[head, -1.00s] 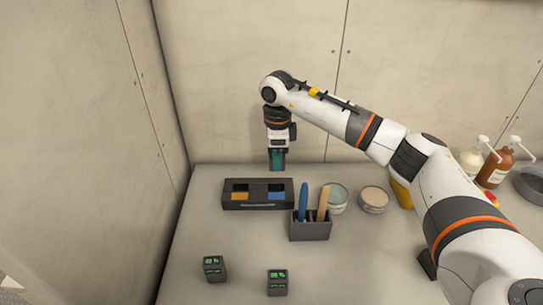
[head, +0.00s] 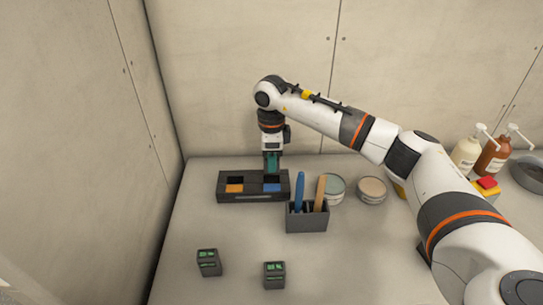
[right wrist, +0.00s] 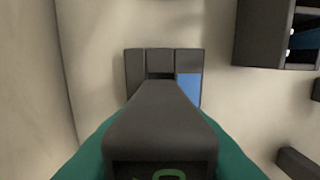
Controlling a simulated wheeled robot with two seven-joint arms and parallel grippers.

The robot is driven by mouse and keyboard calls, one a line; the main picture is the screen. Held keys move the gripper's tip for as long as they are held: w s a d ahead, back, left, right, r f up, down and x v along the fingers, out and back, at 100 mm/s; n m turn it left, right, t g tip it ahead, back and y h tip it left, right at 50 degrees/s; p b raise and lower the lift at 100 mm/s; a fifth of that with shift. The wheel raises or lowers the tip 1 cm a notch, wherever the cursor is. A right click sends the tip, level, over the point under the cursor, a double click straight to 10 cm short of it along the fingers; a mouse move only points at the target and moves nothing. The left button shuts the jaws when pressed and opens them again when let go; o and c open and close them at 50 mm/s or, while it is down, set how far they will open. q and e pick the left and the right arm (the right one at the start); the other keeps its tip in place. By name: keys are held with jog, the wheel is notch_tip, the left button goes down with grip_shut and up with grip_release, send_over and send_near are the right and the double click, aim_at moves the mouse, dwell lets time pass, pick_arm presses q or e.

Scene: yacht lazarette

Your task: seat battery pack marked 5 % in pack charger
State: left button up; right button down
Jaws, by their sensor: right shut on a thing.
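The pack charger (head: 253,197) is a dark box at the back of the table, with an orange patch by its left bay and a blue one by its right. It also shows in the right wrist view (right wrist: 136,70), partly hidden. My right gripper (head: 272,163), with teal fingers, is over the charger's right part. It is shut on a dark battery pack (right wrist: 160,125); a bit of green marking shows at its lower edge, unreadable. I cannot tell whether the pack touches the charger. Two other packs (head: 209,262) (head: 274,275) with green displays stand in front. My left gripper is not in view.
A dark holder (head: 306,220) with blue and wooden handles stands close to the charger's right. Two round tins (head: 333,188) (head: 371,190) are behind it. Pump bottles (head: 492,157) stand far right.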

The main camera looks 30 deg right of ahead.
jog(key=shift+f+b, duration=0.45)
jog(key=shift+f, duration=0.6)
jog(key=shift+f+b, duration=0.85)
jog(key=shift+f, duration=0.35)
dwell(0.7)
jog(key=c, duration=1.1)
grip_release()
notch_tip(320, 180, up, 11)
jog(key=shift+r+b, duration=0.1)
jog(key=shift+b, duration=0.65)
jog(key=shift+r, duration=0.5)
